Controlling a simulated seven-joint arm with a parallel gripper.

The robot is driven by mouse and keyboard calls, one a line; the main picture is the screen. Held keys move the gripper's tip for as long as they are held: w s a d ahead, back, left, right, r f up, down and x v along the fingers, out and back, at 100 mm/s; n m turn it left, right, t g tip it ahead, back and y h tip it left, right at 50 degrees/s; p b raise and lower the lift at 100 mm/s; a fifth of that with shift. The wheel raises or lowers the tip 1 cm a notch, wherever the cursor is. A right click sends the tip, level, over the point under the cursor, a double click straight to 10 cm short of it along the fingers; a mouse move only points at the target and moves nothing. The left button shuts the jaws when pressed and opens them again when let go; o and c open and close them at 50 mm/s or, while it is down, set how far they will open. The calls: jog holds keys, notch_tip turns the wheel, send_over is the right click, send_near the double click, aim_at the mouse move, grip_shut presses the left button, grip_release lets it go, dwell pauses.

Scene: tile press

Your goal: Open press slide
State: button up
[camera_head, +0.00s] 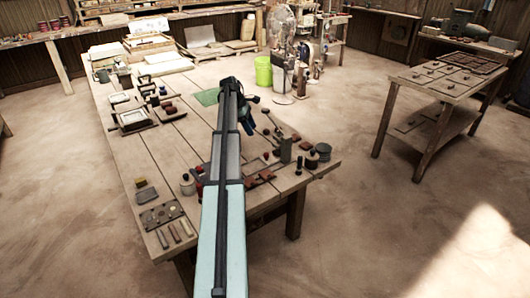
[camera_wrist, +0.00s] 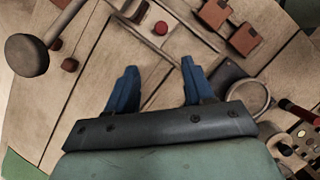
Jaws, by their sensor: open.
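My gripper (camera_wrist: 160,80) has its two blue fingers wide apart with nothing between them. It is above the wooden table, pointing down at bare planks in the wrist view. In the head view my gripper (camera_head: 247,124) is partly hidden by my own arm. No part is clearly recognisable as the press slide. A grey metal rod or frame piece (camera_wrist: 186,17) lies beyond the fingertips, beside a small block with a red round top (camera_wrist: 161,28). A dark round knob or mallet head (camera_wrist: 27,55) with a rod is at the upper left, apart from my gripper.
Reddish-brown blocks (camera_wrist: 245,39) lie beyond the right finger. A metal ring (camera_wrist: 254,98) lies close right of the fingers. In the head view, framed trays (camera_head: 133,119) and small tools crowd the table's left side. A dark cylinder (camera_head: 286,150) stands near its right edge.

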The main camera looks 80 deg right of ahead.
aim_at(266, 154)
jog(key=x, duration=0.7)
jog(key=s+x, duration=0.1)
jog(key=x, duration=0.6)
jog(key=shift+s+a+r, duration=0.1)
jog(key=shift+a+r, duration=0.1)
jog(key=shift+a, duration=0.1)
grip_shut()
dwell(0.3)
